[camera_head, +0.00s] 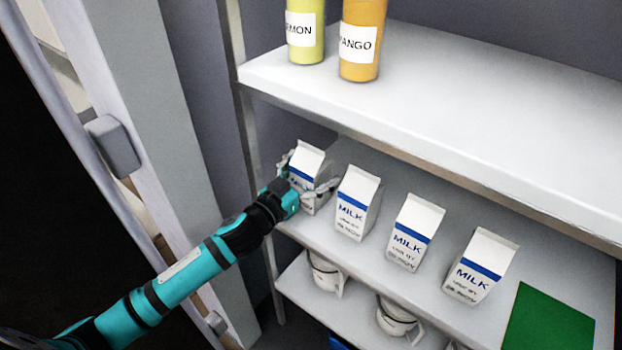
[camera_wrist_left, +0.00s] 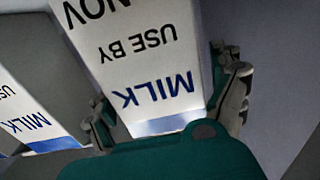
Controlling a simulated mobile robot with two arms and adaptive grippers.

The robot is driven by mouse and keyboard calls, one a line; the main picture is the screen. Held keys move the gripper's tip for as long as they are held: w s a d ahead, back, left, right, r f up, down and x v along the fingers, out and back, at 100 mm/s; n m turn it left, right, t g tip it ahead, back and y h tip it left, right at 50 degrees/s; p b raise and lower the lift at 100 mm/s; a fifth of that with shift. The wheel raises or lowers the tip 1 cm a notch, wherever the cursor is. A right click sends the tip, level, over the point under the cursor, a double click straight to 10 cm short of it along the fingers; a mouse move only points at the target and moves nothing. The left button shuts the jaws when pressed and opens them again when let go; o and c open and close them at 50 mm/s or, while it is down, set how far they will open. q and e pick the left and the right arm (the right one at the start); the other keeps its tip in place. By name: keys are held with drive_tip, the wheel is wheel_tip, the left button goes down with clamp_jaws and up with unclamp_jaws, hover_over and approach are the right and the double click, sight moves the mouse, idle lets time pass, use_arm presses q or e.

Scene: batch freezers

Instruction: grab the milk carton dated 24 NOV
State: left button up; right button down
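Several white milk cartons with blue bands stand in a row on the middle shelf. My left gripper (camera_head: 311,174) is at the leftmost carton (camera_head: 307,161), with one finger on each side of it. In the left wrist view this carton (camera_wrist_left: 150,65) fills the gap between the fingers (camera_wrist_left: 168,108). Its upside-down label reads MILK, USE BY and NOV; the day number is out of frame. I cannot tell whether the fingers press on it. The second carton (camera_head: 358,203), third carton (camera_head: 414,232) and rightmost carton (camera_head: 481,266) have dates too small to read. My right gripper is not in view.
The upper shelf (camera_head: 460,105) overhangs the cartons and holds a lemon bottle (camera_head: 305,35) and a mango bottle (camera_head: 361,45). White containers (camera_head: 327,273) stand on the lower shelf. A green panel (camera_head: 550,322) lies right of the cartons. A shelf post (camera_head: 255,150) is close to my left arm.

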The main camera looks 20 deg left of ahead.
use_arm(q)
drive_tip(key=c, duration=1.6)
drive_tip(key=shift+r, duration=0.1)
drive_tip(key=shift+c, duration=0.2)
drive_tip(key=shift+r, duration=0.1)
